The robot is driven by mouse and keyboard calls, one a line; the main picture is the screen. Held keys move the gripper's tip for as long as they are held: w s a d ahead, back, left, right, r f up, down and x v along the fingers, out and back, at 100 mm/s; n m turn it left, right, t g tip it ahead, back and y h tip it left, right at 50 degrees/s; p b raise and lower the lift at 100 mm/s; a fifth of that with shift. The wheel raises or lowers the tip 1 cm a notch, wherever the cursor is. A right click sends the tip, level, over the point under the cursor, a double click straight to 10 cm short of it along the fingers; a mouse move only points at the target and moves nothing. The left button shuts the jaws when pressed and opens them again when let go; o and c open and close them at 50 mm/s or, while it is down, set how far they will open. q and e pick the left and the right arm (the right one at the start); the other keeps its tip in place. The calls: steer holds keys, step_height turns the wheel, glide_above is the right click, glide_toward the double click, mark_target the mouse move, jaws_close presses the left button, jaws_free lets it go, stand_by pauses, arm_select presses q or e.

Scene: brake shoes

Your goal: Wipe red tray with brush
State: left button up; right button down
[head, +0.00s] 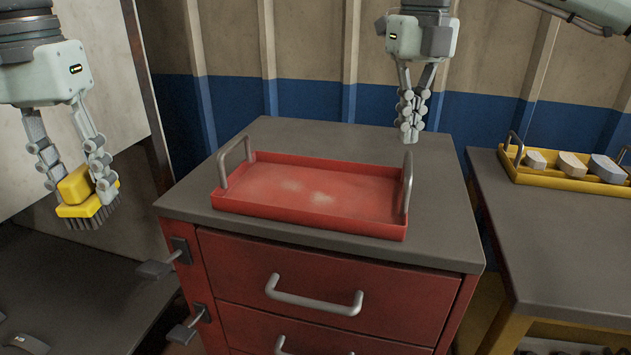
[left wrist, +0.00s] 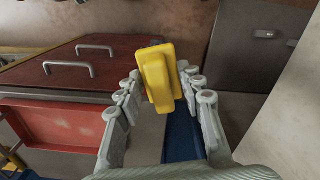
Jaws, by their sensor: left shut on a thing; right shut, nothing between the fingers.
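The red tray (head: 270,205) sits on the grey top of a red drawer cabinet, with a grey handle at each end. Pale dusty patches show on its floor. My left gripper (head: 76,190) is shut on the yellow brush (head: 80,192), left of the cabinet and apart from the tray. The brush's dark bristles point down. In the left wrist view the brush (left wrist: 158,75) sits between the fingers, and the red tray (left wrist: 60,125) shows at the left. My right gripper (head: 409,135) is shut and empty, above the back right of the cabinet top.
The red cabinet (head: 320,255) has drawers with grey handles and latches on its left side. At the right, a yellow tray (head: 550,178) with several pale brake shoes stands on another table. A dark surface (head: 90,290) lies low at the left.

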arm_select(q)
steer(key=shift+r+p, duration=0.4)
steer(key=shift+r, duration=0.3)
steer(key=shift+r+p, duration=0.55)
arm_select(e)
steer(key=shift+r, duration=2.1)
